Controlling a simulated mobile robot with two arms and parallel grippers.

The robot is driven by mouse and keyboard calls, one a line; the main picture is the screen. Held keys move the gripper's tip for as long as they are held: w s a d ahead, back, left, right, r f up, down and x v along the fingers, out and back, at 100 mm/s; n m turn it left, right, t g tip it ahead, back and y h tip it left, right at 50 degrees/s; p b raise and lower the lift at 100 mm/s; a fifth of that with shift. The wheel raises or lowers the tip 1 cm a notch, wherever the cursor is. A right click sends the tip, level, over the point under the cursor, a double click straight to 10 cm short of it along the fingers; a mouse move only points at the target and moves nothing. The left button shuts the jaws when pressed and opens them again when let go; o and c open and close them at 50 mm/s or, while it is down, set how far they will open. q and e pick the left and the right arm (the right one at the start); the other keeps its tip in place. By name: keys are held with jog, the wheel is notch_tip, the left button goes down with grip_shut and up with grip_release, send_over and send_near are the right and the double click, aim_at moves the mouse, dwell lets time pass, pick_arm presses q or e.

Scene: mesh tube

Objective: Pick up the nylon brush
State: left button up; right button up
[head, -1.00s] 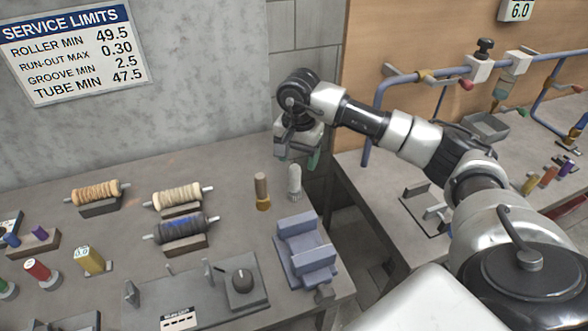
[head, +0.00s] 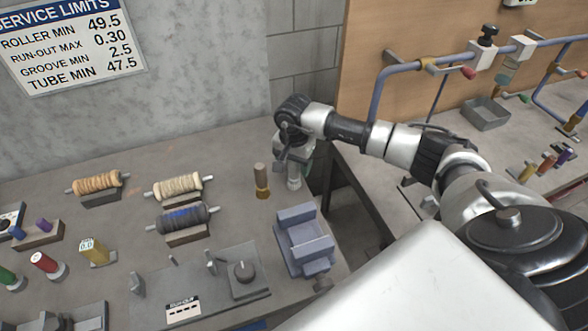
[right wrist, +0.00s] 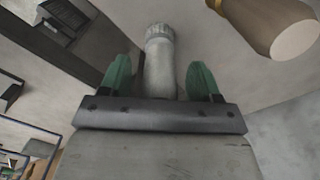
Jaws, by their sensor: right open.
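The nylon brush, which I take to be the pale grey-white one (head: 294,183), stands upright near the back right edge of the bench. In the right wrist view the pale brush (right wrist: 160,52) shows between and beyond the two green fingertips. My right gripper (head: 297,162) is open, just above and behind this brush, and partly covers its top. In the right wrist view my gripper (right wrist: 160,78) has a clear gap on both sides of the brush. Contact cannot be told. My left gripper is not in view.
A second brush with a brown handle and brass-coloured base (head: 262,180) stands close to the left; it also shows in the right wrist view (right wrist: 265,22). Several rollers (head: 178,187) lie further left. A gap separates the benches.

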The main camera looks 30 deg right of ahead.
jog(key=shift+f, duration=0.5)
jog(key=c, duration=1)
jog(key=shift+r, duration=0.1)
